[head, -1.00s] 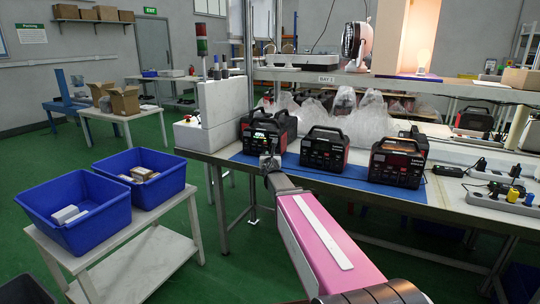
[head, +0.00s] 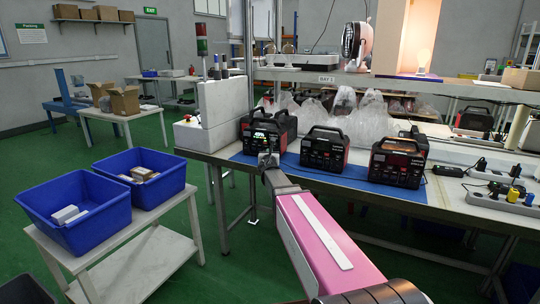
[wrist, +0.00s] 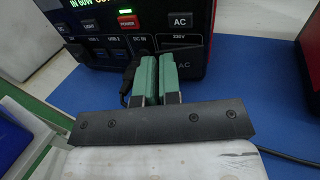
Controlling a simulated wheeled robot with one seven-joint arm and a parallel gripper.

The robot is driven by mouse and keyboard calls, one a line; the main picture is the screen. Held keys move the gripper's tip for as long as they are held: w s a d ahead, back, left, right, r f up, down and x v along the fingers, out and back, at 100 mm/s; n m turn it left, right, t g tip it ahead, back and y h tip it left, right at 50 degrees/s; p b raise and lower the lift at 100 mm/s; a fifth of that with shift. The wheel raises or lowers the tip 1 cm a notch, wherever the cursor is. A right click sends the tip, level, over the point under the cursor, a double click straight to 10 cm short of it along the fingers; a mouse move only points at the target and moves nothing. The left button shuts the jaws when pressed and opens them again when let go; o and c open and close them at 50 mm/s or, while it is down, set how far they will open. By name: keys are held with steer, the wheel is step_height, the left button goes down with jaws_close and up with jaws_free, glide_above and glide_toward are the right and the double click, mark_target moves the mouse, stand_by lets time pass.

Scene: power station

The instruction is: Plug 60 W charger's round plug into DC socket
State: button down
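The left power station (head: 268,132) stands on the blue mat, its front towards me. In the wrist view its front panel (wrist: 107,52) shows the label DC IN above my gripper (wrist: 158,80), and the lit display (wrist: 105,4) reads IN 60W. The two green fingers are close together right at the DC IN socket, which they hide. A black cable (wrist: 127,92) bends down beside the left finger. The round plug seems to be between the fingers and is mostly hidden; its seating is not visible. In the head view my gripper (head: 268,160) is at the station's lower front.
Two more power stations (head: 325,149) (head: 398,160) stand to the right on the blue mat (head: 345,171). A charger brick (head: 448,171) and a power strip with plugs (head: 500,199) lie farther right. Blue bins (head: 75,235) stand on a cart at left. Dark cable (wrist: 290,158) runs across the mat.

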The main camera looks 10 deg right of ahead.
steer(key=shift+w+a+m+g+h, duration=0.15)
steer(key=shift+w+m+g+h, duration=0.25)
steer(key=shift+m+h, duration=0.6)
steer(key=shift+w+h, duration=0.1)
steer(key=shift+h, duration=0.7)
steer(key=c, duration=1.6)
jaws_free()
steer(key=shift+y, duration=0.3)
